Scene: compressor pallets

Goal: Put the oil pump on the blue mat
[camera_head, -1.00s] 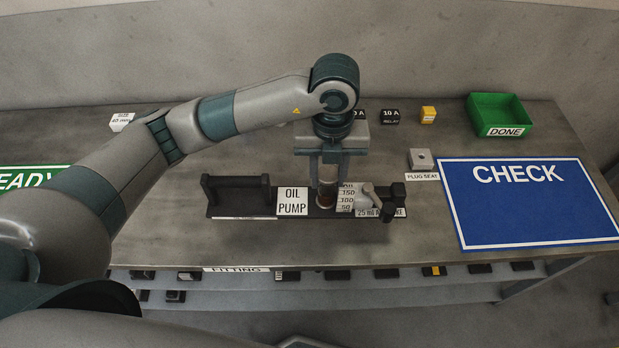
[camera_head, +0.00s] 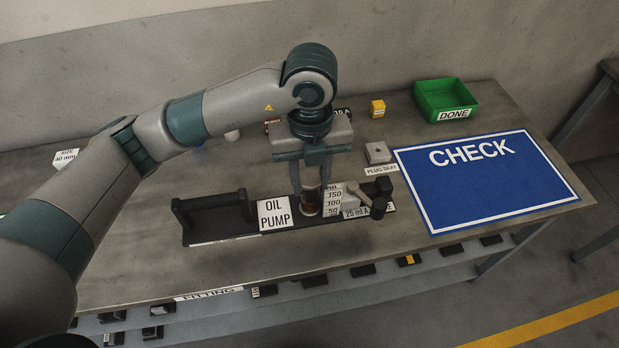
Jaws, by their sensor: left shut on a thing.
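The oil pump (camera_head: 310,209) is a small clear cylinder with dark oil at its bottom. It stands upright on a long black base with an "OIL PUMP" label to its left and a volume scale to its right. My left gripper (camera_head: 312,184) points down from above and is shut on the upper part of the cylinder. Whether the pump touches the base cannot be told. The blue mat (camera_head: 487,190), marked "CHECK", lies flat at the right end of the table, with nothing on it. My right gripper is not in view.
The black base (camera_head: 222,234) has a raised handle at its left and a lever at its right. A grey plug seat (camera_head: 377,152) sits between pump and mat. A green "DONE" bin (camera_head: 445,97) and yellow block (camera_head: 377,108) stand behind. A lower shelf holds small parts.

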